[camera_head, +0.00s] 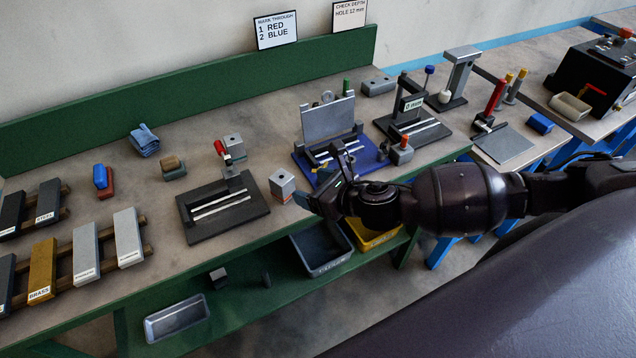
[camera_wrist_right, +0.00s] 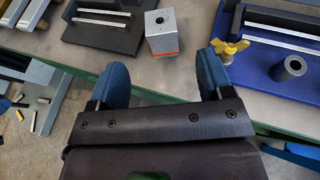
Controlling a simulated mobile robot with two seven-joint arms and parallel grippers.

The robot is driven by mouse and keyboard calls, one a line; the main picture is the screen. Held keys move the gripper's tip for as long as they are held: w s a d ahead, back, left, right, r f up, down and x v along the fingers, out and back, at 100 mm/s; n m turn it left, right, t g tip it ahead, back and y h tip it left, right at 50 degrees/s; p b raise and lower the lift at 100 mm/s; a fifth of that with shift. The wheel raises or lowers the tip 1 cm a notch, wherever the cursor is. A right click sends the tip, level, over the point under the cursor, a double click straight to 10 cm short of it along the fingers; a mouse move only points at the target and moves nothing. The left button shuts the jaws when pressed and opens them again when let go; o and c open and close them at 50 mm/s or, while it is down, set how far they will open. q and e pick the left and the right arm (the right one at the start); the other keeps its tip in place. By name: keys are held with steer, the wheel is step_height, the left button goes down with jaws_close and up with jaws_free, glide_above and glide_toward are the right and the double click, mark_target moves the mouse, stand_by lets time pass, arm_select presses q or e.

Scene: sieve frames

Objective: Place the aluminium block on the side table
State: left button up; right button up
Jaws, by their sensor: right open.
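A silver-grey block (camera_head: 282,186) with a round hole in its top and an orange band low on its side stands on the green-edged bench. It also shows in the right wrist view (camera_wrist_right: 161,33), upright and just beyond the gap between my fingertips. My right gripper (camera_head: 318,183) is open and empty, close beside the block; its blue fingers show in the right wrist view (camera_wrist_right: 164,66). A blue-legged table (camera_head: 480,158) adjoins the bench on the right; I cannot tell if it is the side table. My left gripper is not in view.
A black fixture (camera_head: 224,207) stands left of the block, a blue fixture (camera_head: 325,118) with an upright plate right of it. Labelled bars (camera_head: 85,252) lie on a rack at left. Below are a grey bin (camera_head: 320,248) and a yellow bin (camera_head: 372,238).

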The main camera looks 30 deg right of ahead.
steer(key=s+a+f+m, duration=0.3)
steer(key=s+f+m, duration=0.2)
steer(key=m, duration=1.2)
steer(key=s+d+f+m+h, duration=0.2)
steer(key=s+d+f+m, duration=0.2)
steer(key=m, duration=0.7)
steer(key=s+d+f+m+h, duration=0.3)
steer(key=s+d+f+m, duration=0.2)
steer(key=s+m, duration=0.3)
steer(key=d+m, duration=0.1)
steer(key=m, duration=0.3)
steer(key=shift+g+h, duration=0.3)
steer(key=shift+s, duration=0.1)
steer(key=shift+f, duration=0.1)
